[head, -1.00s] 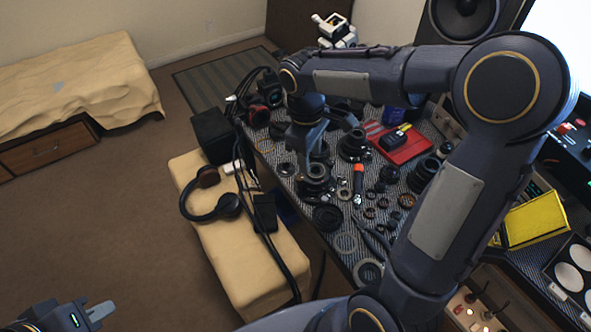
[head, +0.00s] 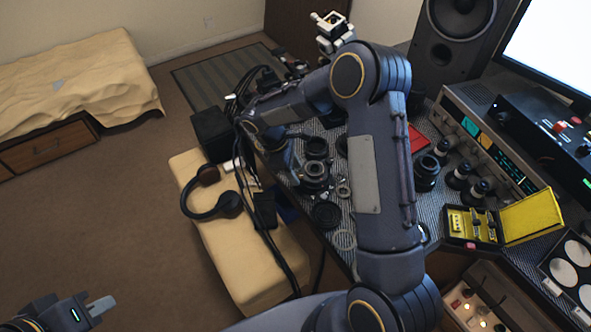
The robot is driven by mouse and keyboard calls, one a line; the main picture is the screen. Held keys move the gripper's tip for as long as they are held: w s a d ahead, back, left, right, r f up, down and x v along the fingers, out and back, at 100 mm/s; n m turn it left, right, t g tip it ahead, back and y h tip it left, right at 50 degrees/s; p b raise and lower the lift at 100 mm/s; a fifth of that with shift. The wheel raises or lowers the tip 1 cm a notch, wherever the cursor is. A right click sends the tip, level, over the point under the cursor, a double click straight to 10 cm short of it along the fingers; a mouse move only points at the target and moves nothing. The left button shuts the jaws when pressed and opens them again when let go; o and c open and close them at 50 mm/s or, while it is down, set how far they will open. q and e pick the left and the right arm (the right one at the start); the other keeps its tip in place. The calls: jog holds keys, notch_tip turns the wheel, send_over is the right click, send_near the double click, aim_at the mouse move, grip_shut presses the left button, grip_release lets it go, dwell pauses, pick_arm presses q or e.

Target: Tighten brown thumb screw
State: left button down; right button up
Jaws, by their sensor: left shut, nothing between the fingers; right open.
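I cannot make out a brown thumb screw in the head view; it may be too small or hidden behind my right arm. A dark lens assembly (head: 314,176) stands on the patterned bench mat near its left edge. My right gripper (head: 290,172) points down beside the left of this assembly, apart from it as far as I can tell. It is open, but its fingertips are small and partly hidden. My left gripper (head: 101,306) is shut and empty at the lower left, over the floor and far from the bench.
A black lens ring (head: 326,214) lies in front of the assembly. A lens barrel (head: 427,172) and a yellow case (head: 531,217) stand to the right. Headphones (head: 212,200) lie on a beige bench at the left. My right forearm covers the bench's middle.

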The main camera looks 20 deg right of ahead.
jog(key=shift+s+d+f, duration=0.1)
jog(key=shift+d+f, duration=0.05)
jog(key=shift+f, duration=0.3)
grip_shut()
